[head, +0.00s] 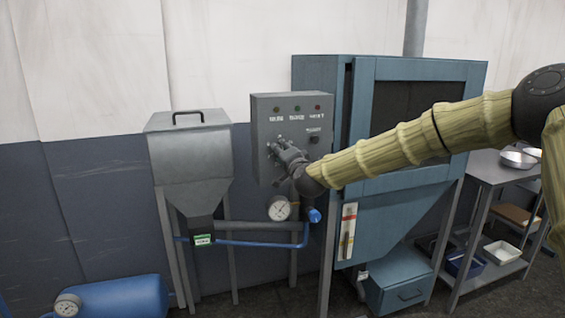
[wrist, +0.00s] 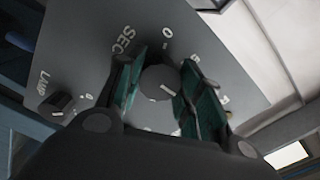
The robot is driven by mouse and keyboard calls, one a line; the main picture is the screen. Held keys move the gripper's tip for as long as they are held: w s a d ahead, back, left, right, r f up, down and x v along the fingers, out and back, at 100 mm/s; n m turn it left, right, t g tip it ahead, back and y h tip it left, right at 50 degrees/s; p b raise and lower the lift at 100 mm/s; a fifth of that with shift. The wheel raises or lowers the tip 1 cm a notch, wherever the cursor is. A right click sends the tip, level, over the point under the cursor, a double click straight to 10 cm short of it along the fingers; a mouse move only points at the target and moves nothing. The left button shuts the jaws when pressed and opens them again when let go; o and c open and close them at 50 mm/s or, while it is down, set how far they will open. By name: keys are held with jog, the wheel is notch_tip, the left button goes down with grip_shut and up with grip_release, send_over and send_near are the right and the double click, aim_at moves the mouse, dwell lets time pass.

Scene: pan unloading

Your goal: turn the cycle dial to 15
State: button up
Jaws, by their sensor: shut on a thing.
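The cycle dial (wrist: 160,84) is a round dark grey knob with a light pointer line. It sits on the face of the grey control box (head: 291,112), with white scale marks and the letters SEC around it in the wrist view. My gripper (wrist: 160,88) is shut on the dial, one green-padded finger on each side. In the head view my gripper (head: 280,153) is at the box's lower left and hides the dial. Part of the scale is hidden by the fingers, so I cannot read which number the pointer is at.
A small lamp switch (wrist: 60,101) is on the same panel. Three small lights (head: 297,108) line the box's top. A blue cabinet (head: 390,190) stands right of the box, a grey hopper (head: 190,155) left. A gauge (head: 280,208) and blue pipe (head: 260,244) are below.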

jog(key=shift+o, duration=0.2)
jog(key=m+b, duration=0.4)
jog(key=m, duration=0.1)
jog(key=m+b, duration=0.2)
jog(key=shift+d+f, duration=0.1)
jog(key=shift+f, duration=0.2)
jog(key=m+b, duration=0.3)
jog(key=m, duration=0.1)
jog(key=shift+b, duration=0.3)
jog(key=shift+c, duration=0.2)
jog(key=shift+r+m+b, duration=0.2)
jog(key=shift+m+b, duration=0.25)
jog(key=shift+m, duration=0.25)
jog(key=o, duration=1)
jog(key=shift+o, duration=0.2)
jog(key=shift+r, duration=0.1)
jog(key=shift+s, duration=0.1)
jog(key=v, duration=1.2)
